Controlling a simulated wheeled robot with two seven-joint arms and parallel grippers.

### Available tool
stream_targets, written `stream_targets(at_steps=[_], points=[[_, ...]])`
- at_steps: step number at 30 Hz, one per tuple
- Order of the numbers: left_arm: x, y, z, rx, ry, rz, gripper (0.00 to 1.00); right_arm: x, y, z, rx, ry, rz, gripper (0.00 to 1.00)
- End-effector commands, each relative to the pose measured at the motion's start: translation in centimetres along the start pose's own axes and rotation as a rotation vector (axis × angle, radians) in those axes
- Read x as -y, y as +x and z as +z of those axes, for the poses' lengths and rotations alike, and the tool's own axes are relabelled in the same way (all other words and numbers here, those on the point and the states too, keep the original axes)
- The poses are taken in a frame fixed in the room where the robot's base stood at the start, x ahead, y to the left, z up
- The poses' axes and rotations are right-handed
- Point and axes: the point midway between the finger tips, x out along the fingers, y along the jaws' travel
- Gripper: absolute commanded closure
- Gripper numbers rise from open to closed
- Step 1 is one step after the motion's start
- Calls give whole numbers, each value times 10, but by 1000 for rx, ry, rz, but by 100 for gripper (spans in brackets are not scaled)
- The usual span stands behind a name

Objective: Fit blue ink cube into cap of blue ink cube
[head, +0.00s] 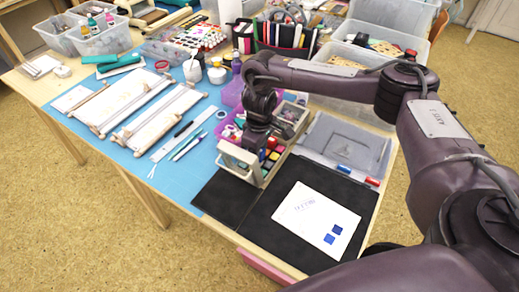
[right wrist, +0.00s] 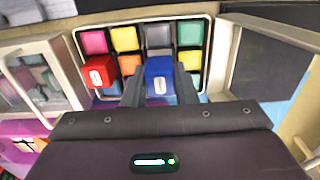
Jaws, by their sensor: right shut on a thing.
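The blue ink cube (right wrist: 160,73), with a pale mark on its face, sits between the fingers of my right gripper (right wrist: 161,88) in the right wrist view. The gripper is shut on it, over a tray (right wrist: 213,25) of coloured squares. In the head view my right gripper (head: 262,146) is low over this box area and mostly covers the cube. I cannot make out the cap of the blue ink cube; whatever lies under the held cube is hidden. My left gripper is not in view.
A red cube (right wrist: 97,72) stands left of the blue one, and an orange square (right wrist: 130,64) shows between them. A clear-lidded box (right wrist: 35,80) is at left. In the head view a white card (head: 305,215) with two blue squares lies on a black mat (head: 268,222).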

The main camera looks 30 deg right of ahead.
Motion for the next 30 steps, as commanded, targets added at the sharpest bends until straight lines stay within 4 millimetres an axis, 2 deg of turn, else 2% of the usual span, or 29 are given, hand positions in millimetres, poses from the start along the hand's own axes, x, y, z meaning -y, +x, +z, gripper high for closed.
stream_targets(at_steps=[14, 30], points=[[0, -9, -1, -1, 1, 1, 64, 0, -1, 0, 0, -1, -1, 99], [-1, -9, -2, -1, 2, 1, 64, 0, 0, 0, 0, 0, 0, 99]])
